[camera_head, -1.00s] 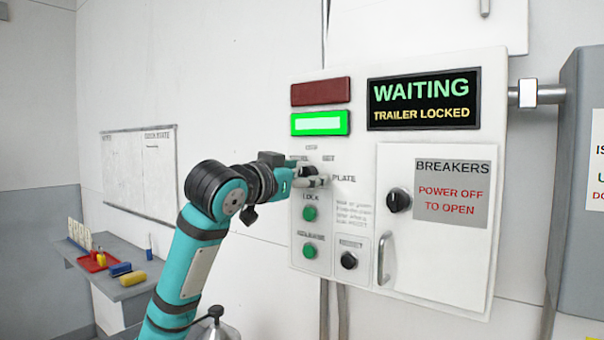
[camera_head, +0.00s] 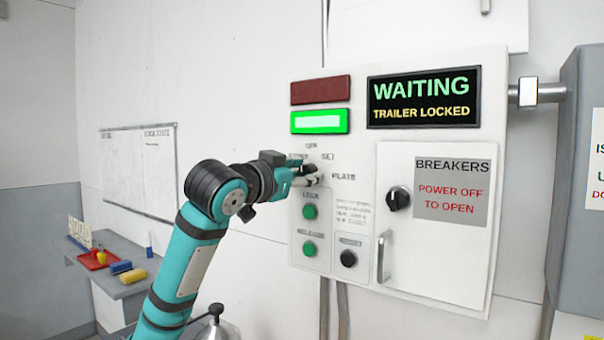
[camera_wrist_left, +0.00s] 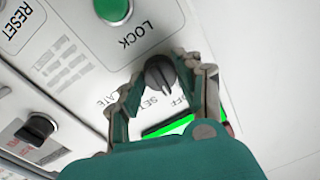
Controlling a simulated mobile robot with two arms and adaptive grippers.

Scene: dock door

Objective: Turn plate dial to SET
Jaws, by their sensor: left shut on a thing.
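The plate dial (camera_wrist_left: 160,72) is a small dark round knob with a raised grip on the white control panel, shown in the left wrist view. The labels SET and OFF lie beside it there; I cannot tell exactly which mark it points to. My left gripper (camera_head: 312,177) reaches it from the left in the head view and hides most of it. In the left wrist view the gripper's fingers (camera_wrist_left: 162,80) are on either side of the dial, shut on it. My right gripper is not in view.
Green LOCK (camera_head: 309,212) and lower green (camera_head: 309,249) buttons and a black RESET button (camera_head: 348,259) sit below the dial. The display (camera_head: 423,98) reads WAITING, TRAILER LOCKED. A green lamp (camera_head: 320,122) is lit. The breaker door (camera_head: 437,250) has a protruding handle.

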